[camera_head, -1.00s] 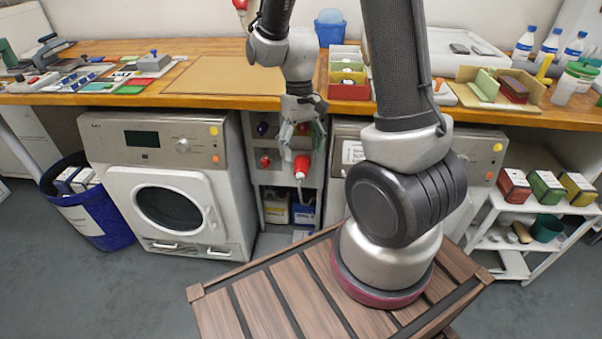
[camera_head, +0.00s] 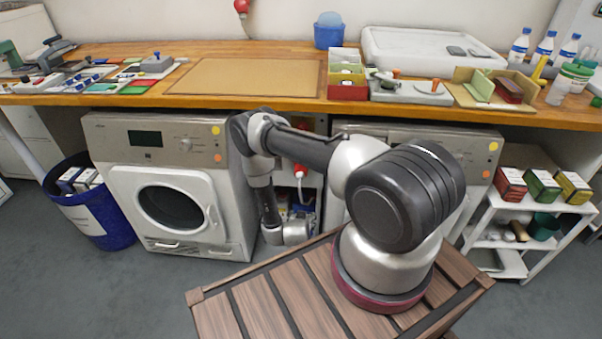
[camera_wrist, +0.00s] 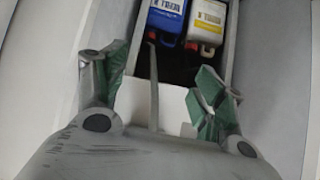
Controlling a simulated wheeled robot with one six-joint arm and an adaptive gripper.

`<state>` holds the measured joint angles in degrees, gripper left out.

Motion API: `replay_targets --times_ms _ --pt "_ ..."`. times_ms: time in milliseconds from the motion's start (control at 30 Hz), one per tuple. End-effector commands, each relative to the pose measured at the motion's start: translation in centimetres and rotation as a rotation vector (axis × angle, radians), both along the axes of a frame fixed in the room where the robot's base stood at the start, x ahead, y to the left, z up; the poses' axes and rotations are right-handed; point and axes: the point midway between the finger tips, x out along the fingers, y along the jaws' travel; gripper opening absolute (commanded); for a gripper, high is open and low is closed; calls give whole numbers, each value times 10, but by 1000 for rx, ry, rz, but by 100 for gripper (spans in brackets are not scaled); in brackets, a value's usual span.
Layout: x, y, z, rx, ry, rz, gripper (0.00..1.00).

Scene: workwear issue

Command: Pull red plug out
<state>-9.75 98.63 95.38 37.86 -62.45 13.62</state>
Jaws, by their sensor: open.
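The red plug (camera_head: 300,170) shows in the head view in the gap between the two machines, with a white cable (camera_head: 301,190) hanging from it. My folded arm covers part of the gap, including the sockets left of the plug. My gripper (camera_wrist: 160,92) is open in the wrist view, its green-padded fingers wide apart with nothing held between them. A thin grey cable (camera_wrist: 153,85) runs between the fingers in that view. I cannot make out the plug in the wrist view. In the head view my fingers are hidden and only my wrist shows, low in the gap.
A blue container (camera_wrist: 165,18) and a yellow-and-white one (camera_wrist: 207,22) stand at the gap's bottom. Machines (camera_head: 165,185) flank the gap closely. The wooden worktop (camera_head: 225,98) overhangs it. A blue bin (camera_head: 95,215) stands left, a white shelf (camera_head: 545,207) right.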

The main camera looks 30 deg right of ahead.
Motion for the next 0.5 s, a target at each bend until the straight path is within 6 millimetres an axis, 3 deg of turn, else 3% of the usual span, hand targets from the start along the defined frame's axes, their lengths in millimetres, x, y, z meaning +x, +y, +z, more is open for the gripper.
replay_targets --times_ms 100,233,367,500 --pt "42 -14 53 -100 -284 -41 70" --pt "58 -21 105 -189 -509 -63 70" --pt "60 -22 134 -233 -620 -61 70" --pt "69 -27 140 -233 -652 -63 70"
